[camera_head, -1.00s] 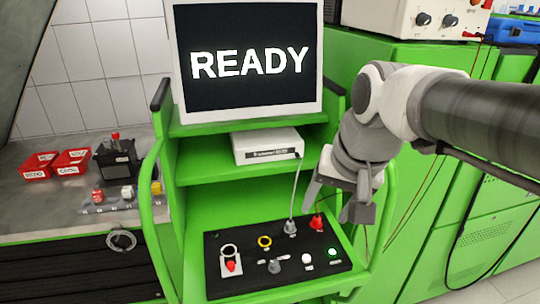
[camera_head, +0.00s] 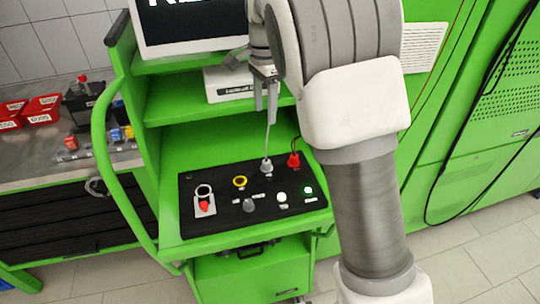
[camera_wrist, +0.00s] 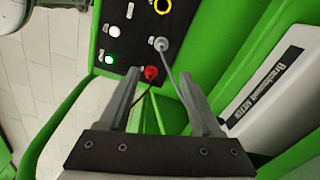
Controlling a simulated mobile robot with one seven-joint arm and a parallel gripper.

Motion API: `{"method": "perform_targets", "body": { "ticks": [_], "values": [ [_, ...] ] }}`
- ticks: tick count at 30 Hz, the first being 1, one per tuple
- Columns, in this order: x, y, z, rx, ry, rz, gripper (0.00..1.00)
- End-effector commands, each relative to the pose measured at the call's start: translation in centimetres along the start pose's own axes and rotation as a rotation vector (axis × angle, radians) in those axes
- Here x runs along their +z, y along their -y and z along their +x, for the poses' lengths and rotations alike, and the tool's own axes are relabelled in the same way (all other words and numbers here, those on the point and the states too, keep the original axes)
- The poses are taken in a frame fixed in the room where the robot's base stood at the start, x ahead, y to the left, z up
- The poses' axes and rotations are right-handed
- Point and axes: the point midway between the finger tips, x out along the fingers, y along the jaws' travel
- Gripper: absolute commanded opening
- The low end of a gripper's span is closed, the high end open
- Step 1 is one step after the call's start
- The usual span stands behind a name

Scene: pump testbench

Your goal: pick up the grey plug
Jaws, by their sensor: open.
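The grey plug (camera_head: 266,166) stands upright at the back of the black control panel (camera_head: 228,219), with a grey cable rising from it. In the wrist view the grey plug (camera_wrist: 161,44) lies ahead of the fingers, with its cable running down between them. My gripper (camera_head: 266,106) is open and empty, above and behind the panel near the shelf, apart from the plug. In the wrist view my gripper (camera_wrist: 157,90) shows both fingers spread, pointing towards the panel.
A red plug (camera_head: 293,160) stands just right of the grey plug. The panel also holds a yellow ring (camera_head: 239,182), a grey knob (camera_head: 249,205) and a lit green button (camera_head: 308,190). A white device (camera_head: 228,84) is on the shelf behind, close to my gripper.

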Motion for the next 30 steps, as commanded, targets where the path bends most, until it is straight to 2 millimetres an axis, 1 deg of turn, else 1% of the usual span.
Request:
{"method": "perform_targets", "body": {
  "ticks": [5,8,15,18,21,26,30],
  "values": [
    [0.1,0.4,1.6,0.011,-0.003,0.015,0.65],
    [0.1,0.3,3.5,0.013,-0.002,0.014,0.65],
    [0.1,0.2,8.7,0.012,-0.003,0.014,0.65],
    [0.1,0.2,10.5,0.011,-0.002,0.013,0.65],
    [0.0,0.3,11.8,0.010,-0.002,0.013,0.65],
    [0.0,0.3,12.7,0.008,-0.003,0.013,0.65],
    [-0.2,0.3,14.3,0.011,-0.002,0.013,0.65]
  ]
}}
